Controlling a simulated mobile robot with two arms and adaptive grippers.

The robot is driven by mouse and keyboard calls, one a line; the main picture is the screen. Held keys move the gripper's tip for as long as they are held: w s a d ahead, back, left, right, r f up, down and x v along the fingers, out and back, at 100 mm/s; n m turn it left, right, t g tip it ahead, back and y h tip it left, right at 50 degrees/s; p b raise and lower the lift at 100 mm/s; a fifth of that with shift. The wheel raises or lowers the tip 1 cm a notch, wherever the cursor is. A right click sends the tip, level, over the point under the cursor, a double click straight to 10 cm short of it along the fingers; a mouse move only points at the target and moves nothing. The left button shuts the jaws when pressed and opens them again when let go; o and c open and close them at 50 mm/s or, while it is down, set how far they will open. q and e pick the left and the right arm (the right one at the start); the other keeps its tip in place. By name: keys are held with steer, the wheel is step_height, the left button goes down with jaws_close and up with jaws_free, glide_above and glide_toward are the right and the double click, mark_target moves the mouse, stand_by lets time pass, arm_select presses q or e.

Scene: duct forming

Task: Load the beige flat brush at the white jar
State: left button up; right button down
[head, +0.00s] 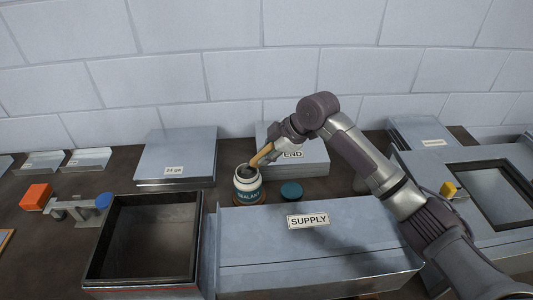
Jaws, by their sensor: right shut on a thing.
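My right gripper (277,143) is shut on the beige flat brush (262,154), just above and to the right of the jar. The brush tilts down to the left, with its low end at the jar's mouth. I cannot tell whether its bristles are inside the jar or only over the rim. My left gripper is out of view.
A dark blue-green round lid (291,191) lies right of the jar. The grey SUPPLY box (330,250) is in front, and an open dark tray (145,245) is at front left. Grey sheet stacks (176,155) stand behind. My right arm crosses above the supply box.

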mark_target(267, 145)
steer(key=shift+f, duration=0.55)
stand_by(1.1)
steer(key=shift+r, duration=0.1)
step_height(267, 145, up, 7)
steer(key=p, duration=0.6)
stand_by(0.7)
